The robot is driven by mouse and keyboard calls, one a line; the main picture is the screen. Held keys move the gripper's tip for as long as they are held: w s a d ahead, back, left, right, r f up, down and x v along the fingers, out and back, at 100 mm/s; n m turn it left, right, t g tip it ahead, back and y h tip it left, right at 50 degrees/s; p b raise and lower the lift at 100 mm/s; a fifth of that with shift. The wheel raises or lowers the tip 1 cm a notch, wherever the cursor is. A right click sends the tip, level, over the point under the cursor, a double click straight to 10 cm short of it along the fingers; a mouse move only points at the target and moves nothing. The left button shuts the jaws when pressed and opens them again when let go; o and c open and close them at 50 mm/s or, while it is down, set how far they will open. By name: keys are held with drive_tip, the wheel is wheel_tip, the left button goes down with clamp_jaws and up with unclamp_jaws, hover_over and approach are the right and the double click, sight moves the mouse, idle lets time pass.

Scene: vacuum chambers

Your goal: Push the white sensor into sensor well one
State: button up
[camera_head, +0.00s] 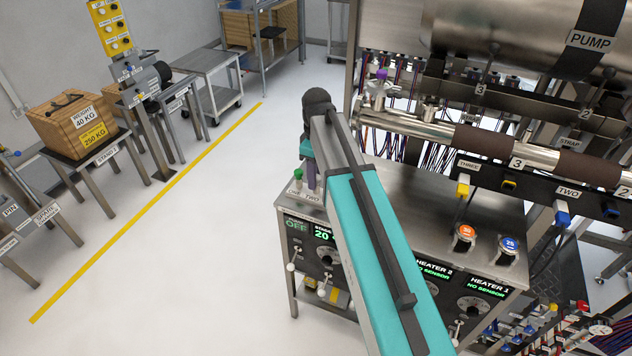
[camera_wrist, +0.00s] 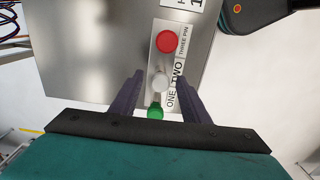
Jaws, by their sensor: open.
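The white sensor (camera_wrist: 160,82) shows as a round white top in the wrist view. It stands on the steel cabinet top between a red-topped piece (camera_wrist: 168,41) and a green-topped piece (camera_wrist: 155,112), beside a strip reading ONE, TWO, THREE PIN. My gripper (camera_wrist: 160,76) is open, with one dark finger on each side of the white sensor; I cannot tell whether they touch it. In the head view my gripper (camera_head: 311,172) points down at the cabinet's far left corner and hides the white sensor. I cannot make out sensor well one in either view.
The steel cabinet (camera_head: 375,205) carries an orange round piece (camera_head: 464,237) and a blue one (camera_head: 508,249). Heater displays on its front read NO SENSOR. A black rail (camera_head: 535,185) and pipes run above its right side. Open floor lies left.

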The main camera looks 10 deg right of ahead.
clamp_jaws()
drive_tip(key=shift+r+p, duration=0.3)
drive_tip(key=shift+r, duration=0.1)
drive_tip(key=shift+r, duration=0.35)
drive_tip(key=shift+r+p, duration=1.75)
drive_tip(key=shift+r, duration=0.5)
